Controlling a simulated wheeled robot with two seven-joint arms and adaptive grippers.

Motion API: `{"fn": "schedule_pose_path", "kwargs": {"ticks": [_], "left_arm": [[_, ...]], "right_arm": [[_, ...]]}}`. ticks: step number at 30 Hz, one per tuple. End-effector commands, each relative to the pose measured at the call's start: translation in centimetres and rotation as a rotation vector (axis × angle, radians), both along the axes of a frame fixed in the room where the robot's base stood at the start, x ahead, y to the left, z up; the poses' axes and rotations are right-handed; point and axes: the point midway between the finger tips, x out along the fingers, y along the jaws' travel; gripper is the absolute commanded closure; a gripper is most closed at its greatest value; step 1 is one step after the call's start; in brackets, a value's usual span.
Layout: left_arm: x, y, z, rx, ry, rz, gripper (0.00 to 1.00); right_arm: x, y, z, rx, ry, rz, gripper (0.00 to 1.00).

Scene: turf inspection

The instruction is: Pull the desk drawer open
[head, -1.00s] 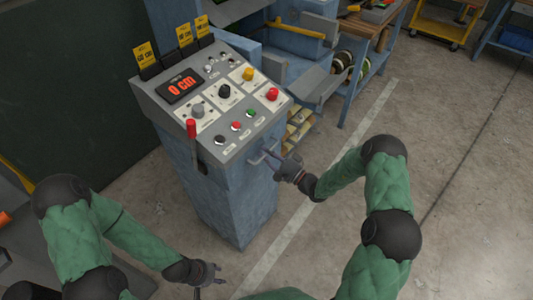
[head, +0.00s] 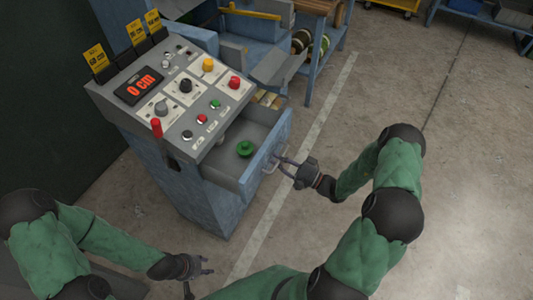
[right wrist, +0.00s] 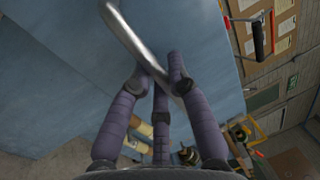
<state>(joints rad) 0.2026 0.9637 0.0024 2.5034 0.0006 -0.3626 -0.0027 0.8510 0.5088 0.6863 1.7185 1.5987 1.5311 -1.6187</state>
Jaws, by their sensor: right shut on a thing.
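The desk drawer (head: 248,160) stands pulled out from the blue control desk (head: 188,198) in the head view. A green round object (head: 245,148) lies inside it. My right gripper (head: 283,166) is at the drawer's front, shut on the metal handle (head: 268,165). In the right wrist view the handle (right wrist: 128,30) is a curved silver bar between the purple fingers (right wrist: 160,85), against the blue drawer front. My left gripper (head: 202,268) is apart from the desk, low at the left, with its fingers spread and empty.
The sloped panel carries a red-handled lever (head: 156,128), several knobs and buttons, and a display (head: 140,86) reading 0 cm. Blue shelving (head: 318,50) stands behind. The concrete floor (head: 330,110) right of the drawer is clear.

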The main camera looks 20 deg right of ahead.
Motion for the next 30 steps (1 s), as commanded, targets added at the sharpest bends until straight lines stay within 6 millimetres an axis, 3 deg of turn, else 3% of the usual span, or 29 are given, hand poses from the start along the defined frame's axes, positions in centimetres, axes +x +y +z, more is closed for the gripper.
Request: {"fn": "schedule_pose_path", "kwargs": {"ticks": [6,18,19,21,30], "left_arm": [[0.00,0.00,0.06,0.000,0.000,0.000,0.60],[-0.01,0.00,0.06,0.000,0.000,0.000,0.60],[-0.01,0.00,0.06,0.000,0.000,0.000,0.60],[0.00,0.00,0.06,0.000,0.000,0.000,0.60],[0.00,0.00,0.08,0.000,0.000,0.000,0.60]], "right_arm": [[-1.20,-0.91,-0.09,0.000,0.002,-0.001,1.00],[-1.33,-1.00,-0.09,0.000,0.003,0.000,1.00],[-1.33,-1.00,-0.09,0.000,0.003,0.000,0.73],[-1.33,-1.00,-0.09,0.000,0.002,0.000,0.57],[-1.33,-1.03,-0.04,0.000,0.001,0.000,0.57]]}}
